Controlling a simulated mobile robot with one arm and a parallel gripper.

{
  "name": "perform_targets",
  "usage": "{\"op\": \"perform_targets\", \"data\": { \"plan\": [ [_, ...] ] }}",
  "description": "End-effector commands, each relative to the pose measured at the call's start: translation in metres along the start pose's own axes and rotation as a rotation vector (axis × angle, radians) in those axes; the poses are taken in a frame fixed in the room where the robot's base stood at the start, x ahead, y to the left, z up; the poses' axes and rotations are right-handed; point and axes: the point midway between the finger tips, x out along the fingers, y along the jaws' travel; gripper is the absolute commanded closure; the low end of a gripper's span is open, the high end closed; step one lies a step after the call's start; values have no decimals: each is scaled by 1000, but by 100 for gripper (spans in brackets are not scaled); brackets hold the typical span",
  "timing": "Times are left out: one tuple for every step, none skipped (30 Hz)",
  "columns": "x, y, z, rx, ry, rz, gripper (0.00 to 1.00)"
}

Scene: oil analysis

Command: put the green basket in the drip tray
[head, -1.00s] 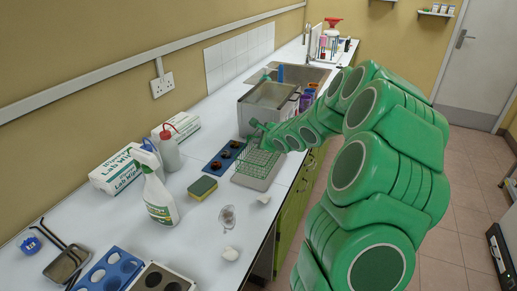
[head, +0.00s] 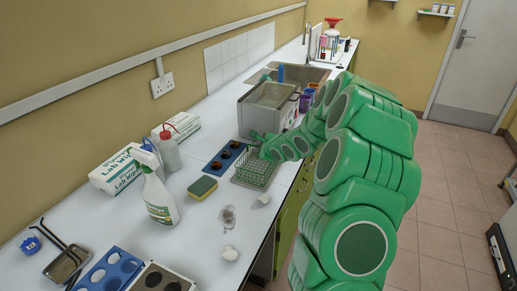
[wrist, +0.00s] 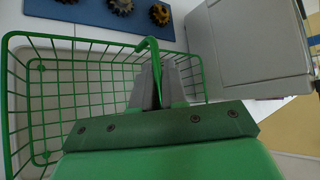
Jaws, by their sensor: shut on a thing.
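The green wire basket (head: 258,168) is at the drip tray (head: 260,188) on the worktop. It looks low and level, within the tray's outline; I cannot tell whether its bottom touches the tray. In the wrist view the basket (wrist: 75,93) fills the left and middle, empty, with a pale surface showing through its mesh. My gripper (wrist: 160,85) is shut on the basket's raised green handle at its right side. In the head view my gripper (head: 262,148) is small and partly hidden by my arm.
A blue holder (head: 225,156) with brown gears lies just left of the tray. A grey metal tank (head: 268,105) stands close behind. A yellow-green sponge (head: 203,188), a spray bottle (head: 158,200) and a glass dish (head: 228,216) are nearer. The worktop edge is at right.

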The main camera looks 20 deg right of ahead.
Motion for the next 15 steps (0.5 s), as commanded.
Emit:
{"op": "perform_targets", "data": {
  "plan": [
    [0, 0, 0, 0, 0, 0, 100],
    [0, 0, 0, 0, 0, 0, 100],
    [0, 0, 0, 0, 0, 0, 100],
    [0, 1, -1, 0, 0, 0, 100],
    [1, 1, -1, 0, 0, 0, 100],
    [1, 2, -2, 0, 0, 0, 86],
    [1, 1, -1, 0, 0, 0, 82],
    [1, 1, -1, 0, 0, 0, 77],
    [1, 1, -1, 0, 0, 0, 71],
    [1, 1, -1, 0, 0, 0, 66],
    [1, 1, -1, 0, 0, 0, 62],
    [1, 1, -1, 0, 0, 0, 62],
    [1, 1, -1, 0, 0, 0, 62],
    [1, 2, -1, 0, 0, 1, 62],
    [1, 2, -1, 0, 1, 1, 62]
  ]
}}
